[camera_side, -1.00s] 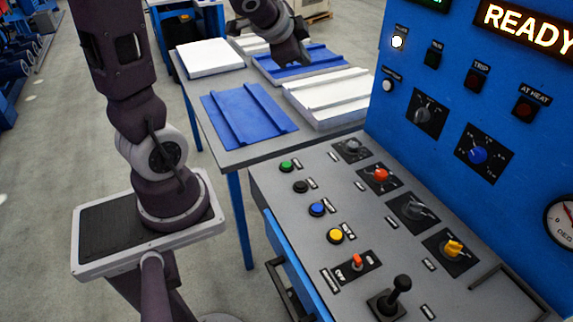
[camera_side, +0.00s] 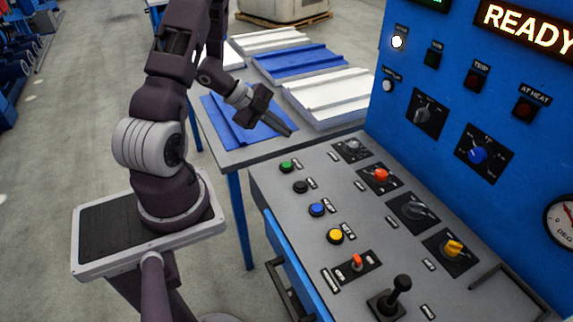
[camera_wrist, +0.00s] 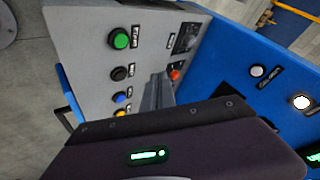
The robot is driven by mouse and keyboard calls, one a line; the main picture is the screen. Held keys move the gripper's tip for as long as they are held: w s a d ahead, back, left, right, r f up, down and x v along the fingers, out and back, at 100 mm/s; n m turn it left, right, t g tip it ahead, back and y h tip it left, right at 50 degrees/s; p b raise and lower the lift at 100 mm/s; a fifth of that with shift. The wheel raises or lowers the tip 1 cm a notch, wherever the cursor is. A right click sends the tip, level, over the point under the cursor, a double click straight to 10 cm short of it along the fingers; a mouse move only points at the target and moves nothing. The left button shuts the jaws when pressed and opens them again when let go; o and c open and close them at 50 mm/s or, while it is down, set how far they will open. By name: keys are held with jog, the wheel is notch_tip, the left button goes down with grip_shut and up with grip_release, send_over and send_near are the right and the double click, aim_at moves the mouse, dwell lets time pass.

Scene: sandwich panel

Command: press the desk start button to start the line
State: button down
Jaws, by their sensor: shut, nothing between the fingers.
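The grey desk (camera_side: 325,188) carries a column of round push buttons along its left edge. The green button (camera_side: 287,166) is at the far end of that column; its label is too small to read. It also shows in the wrist view (camera_wrist: 121,40), up and left of my fingers. My gripper (camera_side: 289,132) is shut and empty, pointing down and right, above the table edge just beyond the desk's far end. It is apart from the green button, which is unobstructed. In the wrist view, my closed fingertips (camera_wrist: 160,77) overlap the desk's middle.
Black (camera_side: 300,187), blue (camera_side: 317,209) and yellow (camera_side: 335,236) buttons follow the green one. Rotary knobs and a black joystick (camera_side: 401,285) stand further right. The blue upright panel (camera_side: 440,150) reads READY. A table with blue and white panels (camera_side: 285,60) lies behind.

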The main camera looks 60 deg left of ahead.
aim_at(283, 164)
jog(key=shift+f, duration=4.4)
jog(key=shift+f, duration=0.4)
jog(key=shift+f, duration=0.45)
jog(key=shift+r, duration=0.85)
jog(key=shift+r, duration=0.1)
jog(key=shift+r, duration=2.4)
